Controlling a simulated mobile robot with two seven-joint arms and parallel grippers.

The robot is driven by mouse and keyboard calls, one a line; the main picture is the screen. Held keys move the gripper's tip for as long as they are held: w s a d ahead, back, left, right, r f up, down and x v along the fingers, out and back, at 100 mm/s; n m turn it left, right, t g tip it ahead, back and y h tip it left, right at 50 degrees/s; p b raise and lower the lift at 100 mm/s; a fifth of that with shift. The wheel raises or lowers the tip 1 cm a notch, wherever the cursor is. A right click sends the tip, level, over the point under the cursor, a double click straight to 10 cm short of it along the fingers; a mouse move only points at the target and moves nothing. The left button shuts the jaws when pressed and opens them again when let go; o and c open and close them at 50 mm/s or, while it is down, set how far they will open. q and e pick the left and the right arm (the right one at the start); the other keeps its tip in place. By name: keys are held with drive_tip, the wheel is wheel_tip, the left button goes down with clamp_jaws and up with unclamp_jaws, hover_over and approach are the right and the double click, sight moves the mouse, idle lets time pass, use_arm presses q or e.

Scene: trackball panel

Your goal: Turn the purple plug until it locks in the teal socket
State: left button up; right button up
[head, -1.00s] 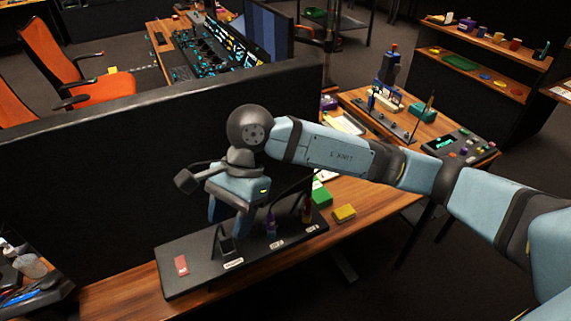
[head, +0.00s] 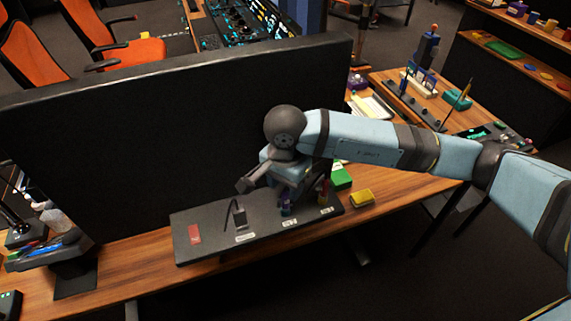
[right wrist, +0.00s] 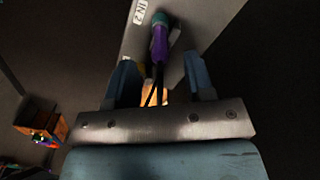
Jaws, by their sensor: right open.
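The purple plug (right wrist: 159,43) shows in the right wrist view with its tip against the teal socket (right wrist: 160,18), beside a white "IN 2" label. I cannot tell how far it is turned. A dark cable trails from it. My right gripper (right wrist: 161,75) is open, with one finger on each side of the plug and cable, apparently touching neither. In the head view the plug (head: 285,204) stands on the black panel (head: 205,252), just below my right gripper (head: 283,188), which partly hides it. The teal socket is not clear there. My left gripper is not in view.
A tall dark partition (head: 150,140) stands close behind the panel.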

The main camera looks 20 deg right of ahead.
sight(285, 192)
wheel_tip(285, 192, down, 2)
drive_tip(key=shift+f, duration=0.55)
